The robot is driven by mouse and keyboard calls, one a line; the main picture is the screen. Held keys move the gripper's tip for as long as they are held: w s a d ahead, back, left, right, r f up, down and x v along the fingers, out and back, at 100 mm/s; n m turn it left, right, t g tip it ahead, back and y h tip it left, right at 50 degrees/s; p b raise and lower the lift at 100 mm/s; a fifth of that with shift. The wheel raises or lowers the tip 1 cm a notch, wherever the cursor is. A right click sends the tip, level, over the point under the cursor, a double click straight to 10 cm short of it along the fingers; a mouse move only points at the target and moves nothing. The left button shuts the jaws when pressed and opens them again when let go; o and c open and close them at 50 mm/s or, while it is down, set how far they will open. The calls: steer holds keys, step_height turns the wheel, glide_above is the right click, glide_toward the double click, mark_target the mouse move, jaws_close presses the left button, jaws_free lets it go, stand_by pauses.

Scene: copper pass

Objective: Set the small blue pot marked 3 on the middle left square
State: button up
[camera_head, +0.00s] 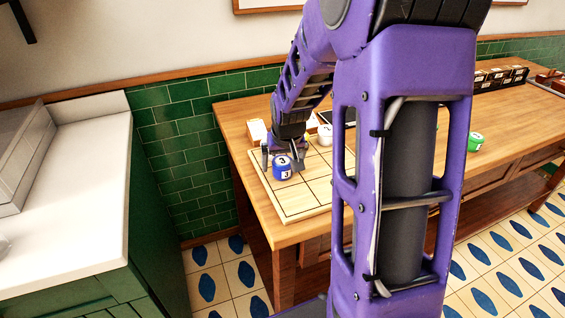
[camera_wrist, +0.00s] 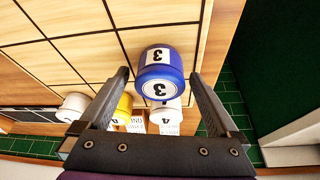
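The small blue pot marked 3 (camera_head: 283,168) is over the left part of the light wooden grid board (camera_head: 300,203) in the head view. In the wrist view the blue pot (camera_wrist: 160,72) is between the fingers of my gripper (camera_wrist: 158,80), with a visible gap on each side. My gripper (camera_head: 281,153) is open and reaches down at the pot. The pot's base is partly hidden, so I cannot tell exactly which square it is over or whether it touches the board. My arm hides the board's right part in the head view.
White pots (camera_wrist: 75,105), one marked 4 (camera_wrist: 167,117), and a yellow pot (camera_wrist: 123,108) are close to my gripper. A green pot (camera_head: 475,142) stands at the right of the table (camera_head: 455,165). A white counter (camera_head: 85,195) is at the left, across a gap.

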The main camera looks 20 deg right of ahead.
steer(key=shift+s+r, duration=0.1)
steer(key=shift+r, duration=0.5)
steer(key=d+p+v, duration=0.1)
steer(key=p+v, duration=0.1)
steer(key=v, duration=0.9)
steer(key=shift+a, duration=0.5)
steer(key=shift+s, duration=0.1)
